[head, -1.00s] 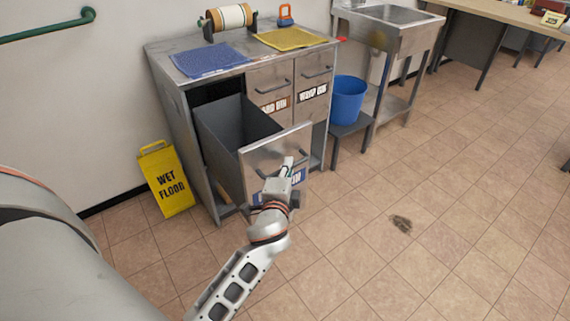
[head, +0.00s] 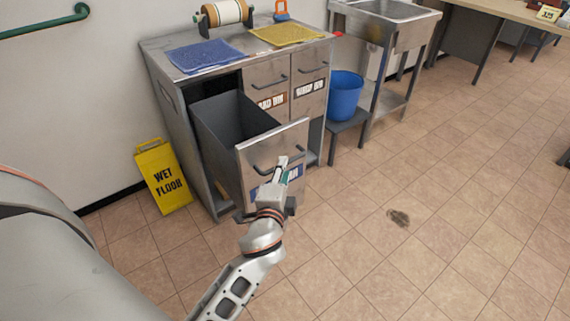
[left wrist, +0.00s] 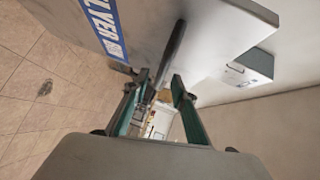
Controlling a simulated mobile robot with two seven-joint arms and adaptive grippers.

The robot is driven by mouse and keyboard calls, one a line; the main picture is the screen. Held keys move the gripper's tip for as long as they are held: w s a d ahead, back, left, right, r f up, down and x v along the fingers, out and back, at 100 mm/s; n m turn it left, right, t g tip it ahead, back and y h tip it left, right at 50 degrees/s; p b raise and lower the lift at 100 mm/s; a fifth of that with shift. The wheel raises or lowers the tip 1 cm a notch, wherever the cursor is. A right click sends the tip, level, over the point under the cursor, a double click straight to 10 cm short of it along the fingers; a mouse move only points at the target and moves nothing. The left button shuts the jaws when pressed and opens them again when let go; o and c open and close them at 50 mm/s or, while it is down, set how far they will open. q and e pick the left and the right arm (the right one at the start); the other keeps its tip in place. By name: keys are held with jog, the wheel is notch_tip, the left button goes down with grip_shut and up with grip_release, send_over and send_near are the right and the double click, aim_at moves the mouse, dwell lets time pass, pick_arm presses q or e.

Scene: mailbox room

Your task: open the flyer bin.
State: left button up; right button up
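The flyer bin (head: 217,143) is a grey drawer-like bin at the left of a metal cabinet (head: 179,120). It stands pulled well out, and its inside looks empty. Its front panel (head: 254,154) carries a dark bar handle (head: 264,168) and a blue label, mostly covered by my gripper. My left gripper (head: 287,163) is at the handle, in front of the panel. In the left wrist view its two green fingers (left wrist: 160,88) are apart, with the dark handle (left wrist: 174,45) at or just beyond the fingertips. I cannot tell whether they touch. My right gripper is not in view.
A yellow wet-floor sign (head: 163,177) stands left of the cabinet. Two closed bins (head: 268,82) are beside the open one. A blue bucket (head: 345,95) sits on a low stool right of them, near a sink (head: 385,12). The tiled floor in front is clear apart from a dark stain (head: 398,217).

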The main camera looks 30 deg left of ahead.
pick_arm(q)
jog(key=v, duration=0.8)
jog(key=shift+s, duration=0.1)
jog(key=s+d+f+n+g+h+p, duration=0.1)
jog(key=s+d+f+n+h+p, duration=0.1)
jog(key=s, duration=0.4)
jog(key=s+d+f+n+g+h+p, duration=0.2)
jog(key=s+d+f+n+h+p, duration=0.1)
jog(key=s+f, duration=0.3)
jog(key=s+d+f+n+g+h+p, duration=0.1)
jog(key=s+d+f+n+h+p, duration=0.1)
jog(key=s+f+p, duration=0.3)
jog(key=s+d+h, duration=0.1)
jog(key=s, duration=0.1)
jog(key=shift+s+n+g+h, duration=0.3)
jog(key=shift+s+n+h, duration=0.05)
jog(key=shift+n+h, duration=0.05)
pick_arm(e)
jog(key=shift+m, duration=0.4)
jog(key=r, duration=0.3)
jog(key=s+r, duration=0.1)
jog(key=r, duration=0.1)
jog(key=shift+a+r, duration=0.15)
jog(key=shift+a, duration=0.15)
